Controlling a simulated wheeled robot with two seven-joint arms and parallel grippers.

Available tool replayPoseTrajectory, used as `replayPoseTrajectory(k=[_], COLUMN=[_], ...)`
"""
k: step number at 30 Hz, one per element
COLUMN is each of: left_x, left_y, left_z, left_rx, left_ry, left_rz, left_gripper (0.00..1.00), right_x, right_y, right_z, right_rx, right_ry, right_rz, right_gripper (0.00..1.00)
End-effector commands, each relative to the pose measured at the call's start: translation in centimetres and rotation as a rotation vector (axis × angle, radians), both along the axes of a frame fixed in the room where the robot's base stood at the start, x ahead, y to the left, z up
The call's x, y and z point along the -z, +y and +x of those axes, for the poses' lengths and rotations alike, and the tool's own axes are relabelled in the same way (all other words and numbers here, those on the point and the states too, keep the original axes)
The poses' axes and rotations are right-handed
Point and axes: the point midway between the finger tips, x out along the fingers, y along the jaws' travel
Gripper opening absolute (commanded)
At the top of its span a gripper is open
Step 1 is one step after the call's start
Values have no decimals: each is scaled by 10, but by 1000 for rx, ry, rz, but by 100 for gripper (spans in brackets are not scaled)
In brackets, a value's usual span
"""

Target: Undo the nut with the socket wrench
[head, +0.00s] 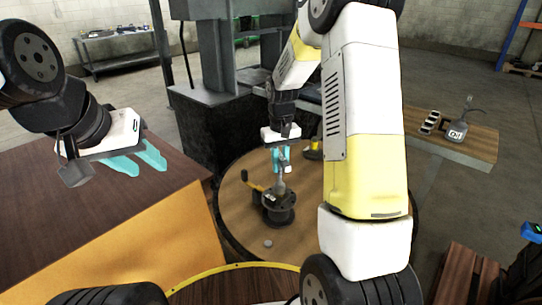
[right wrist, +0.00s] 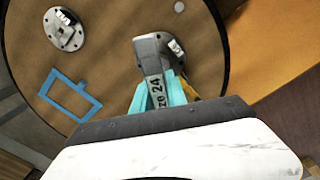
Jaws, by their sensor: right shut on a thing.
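My right gripper (head: 281,160) has cyan fingers shut on the socket wrench (head: 280,186). It holds the wrench upright above a dark round part (head: 279,214) on the round table. In the right wrist view the wrench (right wrist: 154,72) is a grey tool with "24" on its side, between the cyan fingers (right wrist: 160,97). I cannot tell whether the wrench's lower end touches the dark part. The nut cannot be made out. My left gripper (head: 138,163) is open and empty, above the brown-topped bench at the left.
The round wooden table (head: 236,214) carries a small grey disc (head: 268,243). In the right wrist view a metal flange (right wrist: 66,38) and a blue rectangular frame (right wrist: 70,93) lie on it. The brown-topped bench (head: 60,215) looks clear. A side table (head: 470,145) stands at the right.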

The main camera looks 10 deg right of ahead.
Motion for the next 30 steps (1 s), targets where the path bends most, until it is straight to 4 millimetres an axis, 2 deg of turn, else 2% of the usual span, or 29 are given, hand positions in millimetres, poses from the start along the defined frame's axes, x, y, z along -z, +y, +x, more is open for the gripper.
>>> replayPoseTrajectory(k=[13, 25, 30], left_x=[0, 0, 0], left_y=[0, 0, 0], left_z=[0, 0, 0], left_rx=[0, 0, 0], left_ry=[0, 0, 0], left_rz=[0, 0, 0], left_gripper=[40, 40, 40], right_x=[-28, -33, -54], right_y=[1, 0, 0], right_z=[1, 1, 2], right_rx=[0, 0, 0], right_ry=[-4, -4, -7], right_rz=[1, 1, 1], right_gripper=[0, 0, 0])
